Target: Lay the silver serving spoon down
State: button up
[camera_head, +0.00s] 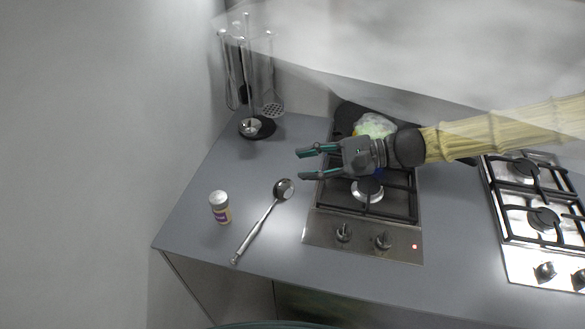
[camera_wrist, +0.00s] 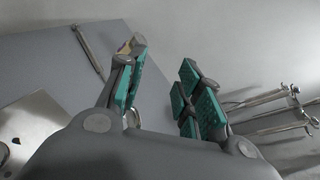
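The silver serving spoon (camera_head: 262,217) lies on the grey counter (camera_head: 195,262) left of the near stove, its bowl toward the back and its handle toward the front edge. In the wrist view its handle (camera_wrist: 90,52) shows at the upper left; the rest is mostly hidden behind a finger. My gripper (camera_head: 305,164) is open and empty, above the left edge of the stove, behind and right of the spoon and apart from it. In the wrist view the two fingers (camera_wrist: 163,90) are spread with nothing between them.
A small white-capped jar (camera_head: 220,207) stands left of the spoon. A utensil stand (camera_head: 257,127) with hanging tools is at the back left. The near stove (camera_head: 365,235) and a second stove (camera_head: 545,220) lie to the right. A pale green item (camera_head: 374,125) sits behind my gripper. Counter between jar and stand is clear.

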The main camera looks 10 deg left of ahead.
jog(key=shift+b+v, duration=0.4)
jog(key=shift+v, duration=1.85)
